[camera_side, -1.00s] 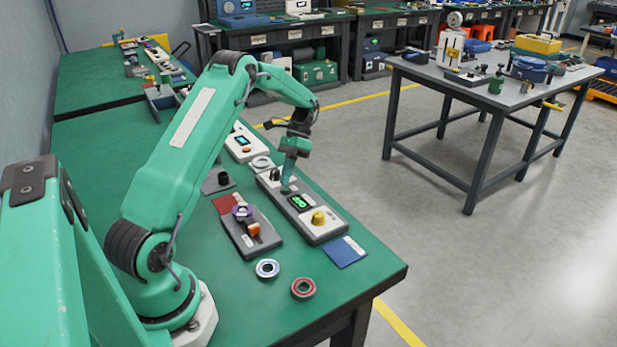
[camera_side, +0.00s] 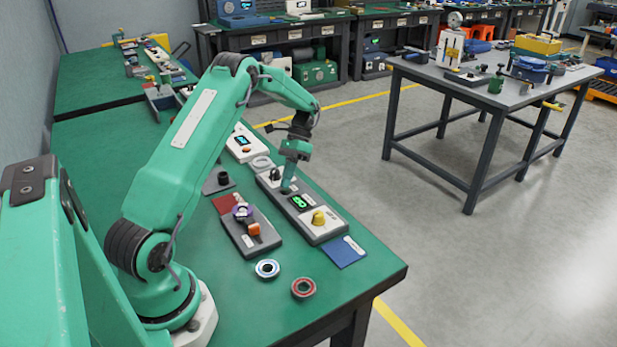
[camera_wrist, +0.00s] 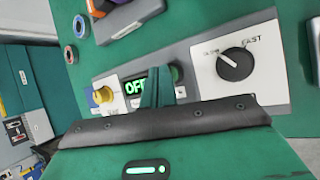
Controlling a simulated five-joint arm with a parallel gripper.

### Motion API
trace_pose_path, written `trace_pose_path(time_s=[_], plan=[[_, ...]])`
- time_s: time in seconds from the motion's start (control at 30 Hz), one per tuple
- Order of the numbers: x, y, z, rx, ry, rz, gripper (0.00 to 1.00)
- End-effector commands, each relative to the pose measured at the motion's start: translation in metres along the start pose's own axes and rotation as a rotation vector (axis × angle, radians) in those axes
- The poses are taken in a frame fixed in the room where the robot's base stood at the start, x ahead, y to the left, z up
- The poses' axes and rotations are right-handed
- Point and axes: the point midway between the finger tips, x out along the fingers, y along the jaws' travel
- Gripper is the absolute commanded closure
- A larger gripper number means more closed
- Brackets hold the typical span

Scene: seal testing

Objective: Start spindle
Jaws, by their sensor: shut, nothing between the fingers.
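The control box (camera_side: 300,208) is grey with pale panels and lies on the green bench. It carries a yellow knob (camera_side: 318,217), a lit green display (camera_side: 298,202) and a black dial (camera_wrist: 235,64) marked SLOW and FAST, its white pointer towards SLOW. In the wrist view the display (camera_wrist: 136,86) reads OFF in green, its right part hidden behind my fingers. My gripper (camera_side: 287,190) is shut and empty, pointing down at the box between dial and display. I cannot tell whether its tips (camera_wrist: 160,80) touch the panel.
A grey fixture (camera_side: 246,238) with a purple ring and an orange part sits left of the box. A blue ring (camera_side: 267,268), a red ring (camera_side: 303,287) and a blue card (camera_side: 343,252) lie nearer the bench's front edge, where there is free room.

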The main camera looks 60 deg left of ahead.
Motion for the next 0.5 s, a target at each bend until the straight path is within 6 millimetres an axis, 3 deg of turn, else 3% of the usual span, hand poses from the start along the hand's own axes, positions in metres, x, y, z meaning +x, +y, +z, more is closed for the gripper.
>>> trace_pose_path(time_s=[0.5], plan=[[0.0037,-0.0019,-0.0021,0.0,0.0,0.0,1.0]])
